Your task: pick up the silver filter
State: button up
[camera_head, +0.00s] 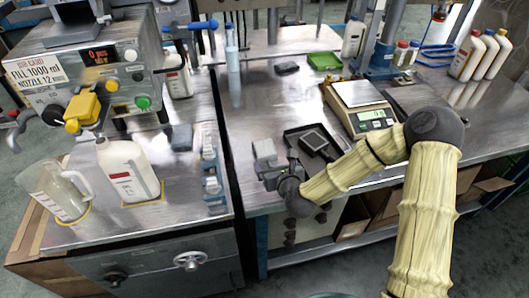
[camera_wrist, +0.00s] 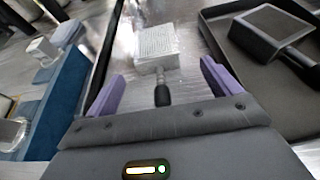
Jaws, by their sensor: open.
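The silver filter (camera_wrist: 156,42) is a light mesh block with a thin neck and a dark handle in the wrist view. In the head view the silver filter (camera_head: 264,149) lies on the metal bench. My gripper (camera_wrist: 163,84) is open, its two purple fingers apart on either side of the handle end. The mesh block lies beyond the fingertips. I cannot tell whether the fingers are at the handle's height. In the head view my gripper (camera_head: 274,171) is just in front of the filter.
A dark tray (camera_head: 292,132) with a black square-headed tool (camera_head: 316,141) lies close on the right. A scale (camera_head: 358,104) stands behind it. A blue holder (camera_wrist: 52,95) with small pieces is on the left. A white jug (camera_head: 127,170) stands on the left bench, across a gap.

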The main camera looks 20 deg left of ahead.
aim_at(268, 156)
jog(key=x, duration=0.5)
jog(key=shift+s+a, duration=0.15)
jog(key=shift+a, duration=0.1)
jog(key=c, duration=1.2)
jog(key=shift+r, duration=0.15)
notch_tip(268, 156, up, 10)
jog(key=p, duration=0.1)
